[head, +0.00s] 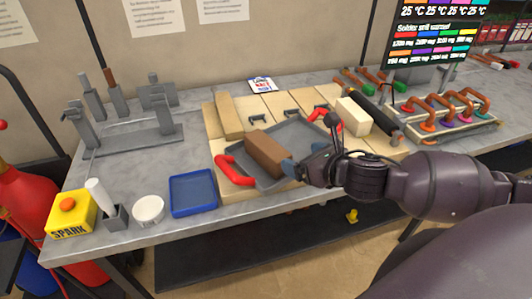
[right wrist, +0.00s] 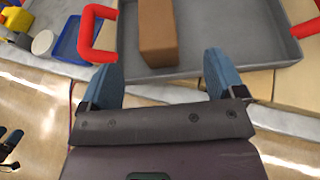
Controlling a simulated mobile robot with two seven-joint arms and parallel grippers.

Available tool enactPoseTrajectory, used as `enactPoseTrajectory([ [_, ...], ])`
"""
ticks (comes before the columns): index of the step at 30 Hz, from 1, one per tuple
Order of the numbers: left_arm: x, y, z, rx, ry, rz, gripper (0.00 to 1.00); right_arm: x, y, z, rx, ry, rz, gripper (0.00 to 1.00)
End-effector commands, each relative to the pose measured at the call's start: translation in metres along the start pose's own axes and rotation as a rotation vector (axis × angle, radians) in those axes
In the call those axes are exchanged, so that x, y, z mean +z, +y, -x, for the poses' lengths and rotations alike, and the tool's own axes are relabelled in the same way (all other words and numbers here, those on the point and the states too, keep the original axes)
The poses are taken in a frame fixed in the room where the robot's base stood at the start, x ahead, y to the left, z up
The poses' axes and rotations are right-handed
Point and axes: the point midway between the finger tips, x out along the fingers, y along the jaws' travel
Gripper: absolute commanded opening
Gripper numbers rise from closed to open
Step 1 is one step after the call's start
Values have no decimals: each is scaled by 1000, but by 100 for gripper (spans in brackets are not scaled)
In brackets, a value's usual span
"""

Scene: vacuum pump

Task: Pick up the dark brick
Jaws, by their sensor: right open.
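The dark brick (head: 267,151) is a brown block lying in a grey tray (head: 309,137) with red handles. It also shows in the right wrist view (right wrist: 158,32), with its near end just beyond the fingers. My right gripper (head: 303,169) is open and empty at the near right end of the brick. In the right wrist view, its two blue fingers (right wrist: 163,73) are spread wider than the brick, and the brick's end lies ahead of the gap, nearer the left finger. I cannot tell whether either finger touches the tray. My left gripper does not show in the head view.
A blue tray (head: 193,193), a white round tub (head: 149,209) and a yellow SPARK box (head: 72,214) stand left. The tray's red handle (head: 235,170) rises beside the brick.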

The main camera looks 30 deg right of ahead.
Motion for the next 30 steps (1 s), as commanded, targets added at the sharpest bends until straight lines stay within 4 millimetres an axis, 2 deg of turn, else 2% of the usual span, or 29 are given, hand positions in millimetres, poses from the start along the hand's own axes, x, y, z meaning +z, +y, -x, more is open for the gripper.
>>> enactPoseTrajectory([
  [9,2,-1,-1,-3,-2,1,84,0,1,-42,2,-2,-5,88],
  [17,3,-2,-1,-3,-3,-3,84,-2,2,-57,1,-1,-5,88],
  [27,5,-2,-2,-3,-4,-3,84,-6,5,-96,2,-2,-6,88],
  [30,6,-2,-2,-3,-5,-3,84,-7,4,-102,1,0,-4,88],
])
